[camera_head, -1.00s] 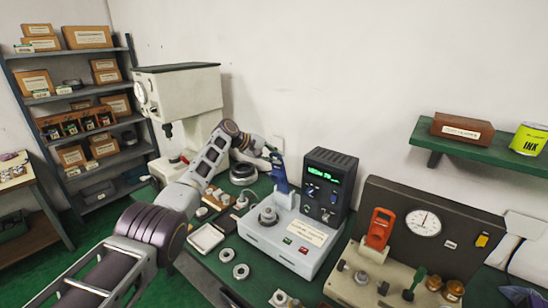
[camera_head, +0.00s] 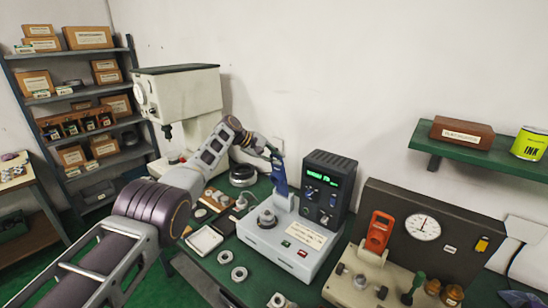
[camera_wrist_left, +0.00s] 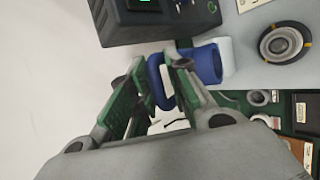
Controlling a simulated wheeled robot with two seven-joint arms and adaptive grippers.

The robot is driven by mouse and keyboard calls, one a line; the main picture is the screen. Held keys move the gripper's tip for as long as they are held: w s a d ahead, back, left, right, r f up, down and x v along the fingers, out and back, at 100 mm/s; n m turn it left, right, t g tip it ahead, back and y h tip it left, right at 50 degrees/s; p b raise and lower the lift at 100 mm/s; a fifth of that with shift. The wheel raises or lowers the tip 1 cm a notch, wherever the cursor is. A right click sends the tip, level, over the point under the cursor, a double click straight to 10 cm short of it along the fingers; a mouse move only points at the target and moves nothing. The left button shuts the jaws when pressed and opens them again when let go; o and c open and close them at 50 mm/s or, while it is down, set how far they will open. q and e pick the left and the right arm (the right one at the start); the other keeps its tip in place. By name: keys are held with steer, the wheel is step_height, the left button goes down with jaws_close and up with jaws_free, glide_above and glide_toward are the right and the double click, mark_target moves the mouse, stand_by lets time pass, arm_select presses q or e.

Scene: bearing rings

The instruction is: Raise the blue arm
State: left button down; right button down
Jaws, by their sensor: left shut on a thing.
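The blue arm (camera_head: 280,180) stands upright at the back left of the light grey tester (camera_head: 283,240), beside its dark display box (camera_head: 327,190). My left gripper (camera_head: 274,153) is at the top of the blue arm. In the left wrist view the blue arm (camera_wrist_left: 205,65) passes between the green-padded fingers of my left gripper (camera_wrist_left: 150,88), which is shut on it. A bearing ring (camera_head: 267,217) sits on the tester's round seat in front of the arm; it also shows in the left wrist view (camera_wrist_left: 285,42). My right gripper is not in view.
Loose rings (camera_head: 239,273) lie on the green bench left of the tester, near a white tray (camera_head: 204,240). A gauge station with an orange lever (camera_head: 378,232) stands to the right. A cream machine (camera_head: 182,105) stands behind my left arm.

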arm_select(q)
steer(key=shift+w+d+r, duration=0.1)
steer(key=shift+d+r, duration=0.2)
steer(key=shift+r, duration=0.05)
steer(key=c, duration=1.6)
jaws_free()
steer(key=shift+o, duration=0.6)
steer(key=shift+w+d+f, duration=0.2)
steer(key=shift+w+f, duration=0.05)
steer(key=shift+a, duration=0.15)
steer(key=shift+a+r, duration=0.1)
steer(key=shift+a+r, duration=0.2)
steer(key=v, duration=1.1)
steer(key=shift+s, duration=0.2)
